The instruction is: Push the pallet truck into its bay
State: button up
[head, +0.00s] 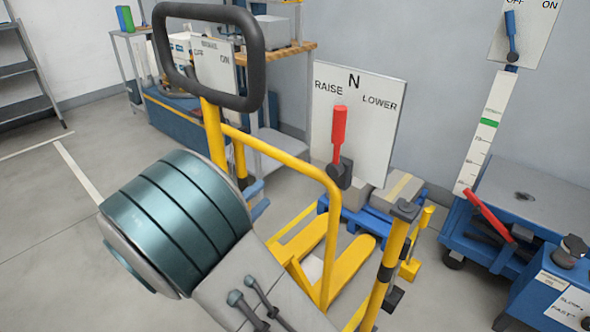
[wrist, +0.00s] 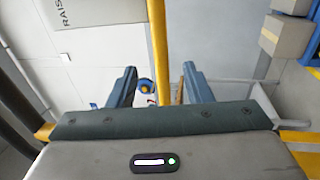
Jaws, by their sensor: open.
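The yellow pallet truck (head: 345,268) stands in the middle of the head view, with a black loop handle (head: 259,60) and yellow forks low behind it. Its plate (head: 380,110) reads RAISE, N, LOWER; a red lever (head: 339,135) points up beneath the N. In the wrist view my gripper (wrist: 159,70) is open, its two blue fingers apart. A yellow upright tube (wrist: 160,40) of the truck shows between them; I cannot tell whether they touch it. In the head view my arm hides most of the gripper. White floor lines (head: 77,172) lie at the left; I cannot tell whether they mark the bay.
A blue pallet with grey boxes (head: 398,192) stands behind the truck. A blue cart (head: 530,215) with a gauge board (head: 488,130) is at the right. A shelf table (head: 285,45) and blue bench (head: 195,130) line the back wall. The floor at the left is clear.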

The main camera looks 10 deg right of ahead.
aim_at(296, 165)
jog(key=b+x, duration=0.2)
jog(key=x, duration=1.1)
jog(key=shift+f, duration=0.15)
grip_shut()
